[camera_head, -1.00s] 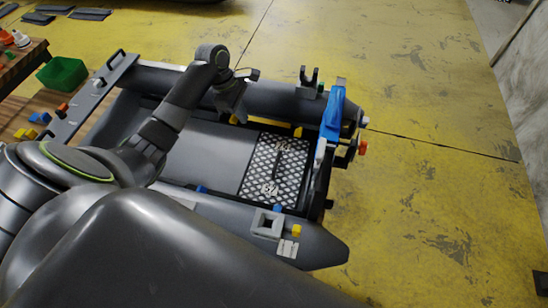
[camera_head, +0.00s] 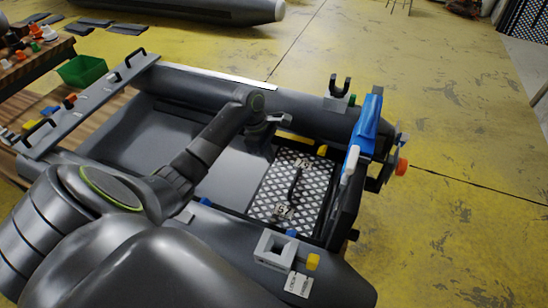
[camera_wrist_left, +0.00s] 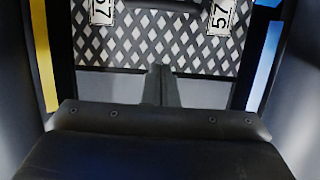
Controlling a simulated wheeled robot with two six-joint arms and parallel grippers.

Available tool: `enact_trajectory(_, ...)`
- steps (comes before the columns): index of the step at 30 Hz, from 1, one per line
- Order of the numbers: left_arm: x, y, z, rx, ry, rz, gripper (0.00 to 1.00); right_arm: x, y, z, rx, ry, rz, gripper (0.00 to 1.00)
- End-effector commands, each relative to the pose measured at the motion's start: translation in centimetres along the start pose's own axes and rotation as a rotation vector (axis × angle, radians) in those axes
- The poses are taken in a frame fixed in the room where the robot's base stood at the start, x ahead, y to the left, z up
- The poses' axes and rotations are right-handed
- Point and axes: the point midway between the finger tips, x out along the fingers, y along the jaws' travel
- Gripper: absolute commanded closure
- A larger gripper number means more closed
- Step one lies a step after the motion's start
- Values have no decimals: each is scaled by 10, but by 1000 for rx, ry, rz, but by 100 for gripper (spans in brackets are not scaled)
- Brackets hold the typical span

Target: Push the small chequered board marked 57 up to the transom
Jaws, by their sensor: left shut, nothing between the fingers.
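The small chequered board (camera_head: 292,186) lies flat inside the grey inflatable boat, with a dark handle across its middle and white 57 labels. It also fills the upper part of the left wrist view (camera_wrist_left: 130,45). The dark upright transom (camera_head: 346,205) stands just right of the board; a narrow dark strip shows between them. My left gripper (camera_wrist_left: 162,78) is shut and empty, its tips at the board's near edge; I cannot tell if they touch. In the head view the left gripper (camera_head: 264,138) is low beside the board's upper left corner. My right gripper is not in view.
A blue clamp-like part (camera_head: 364,125) sits over the transom's far end. The boat's grey side tubes (camera_head: 300,118) flank the board, with yellow and blue blocks along them. A grey square bracket (camera_head: 276,249) is on the near tube. A green bin (camera_head: 82,71) stands at left.

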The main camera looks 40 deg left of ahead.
Motion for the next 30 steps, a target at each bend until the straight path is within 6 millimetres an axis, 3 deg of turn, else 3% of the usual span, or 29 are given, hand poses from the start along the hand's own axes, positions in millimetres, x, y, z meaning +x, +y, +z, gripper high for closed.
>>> enact_trajectory(6,51,-1,0,-3,-3,-5,100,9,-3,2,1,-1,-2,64)
enact_trajectory(11,80,-1,3,0,-3,-3,100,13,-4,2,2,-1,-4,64)
enact_trajectory(18,85,0,34,1,-1,0,100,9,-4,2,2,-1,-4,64)
enact_trajectory(30,86,0,38,0,0,0,100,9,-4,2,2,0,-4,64)
